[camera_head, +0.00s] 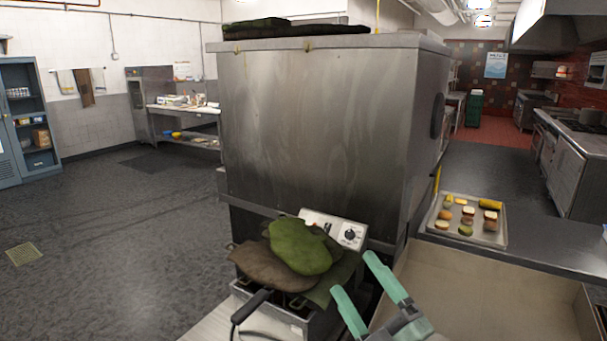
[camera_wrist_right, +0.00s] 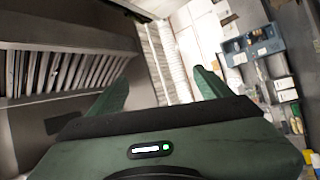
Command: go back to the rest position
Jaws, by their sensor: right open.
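My right gripper (camera_head: 367,284) shows at the bottom of the head view, with its two green fingers apart and nothing between them. It is to the right of a fryer (camera_head: 318,318) with a green cloth-like piece (camera_head: 300,247) and a brown one (camera_head: 268,268) lying on top. In the right wrist view the two green fingers (camera_wrist_right: 158,85) also stand wide apart and empty, with the ceiling, a wall and a vent hood behind them. My left gripper is not in either view.
A large steel cabinet (camera_head: 320,130) stands close in front. A tray (camera_head: 431,228) of food pieces lies on the counter at the right, beside a beige, empty-looking bin (camera_head: 480,290). Open floor (camera_head: 110,240) lies to the left. A blue shelf (camera_head: 30,125) stands at the far left.

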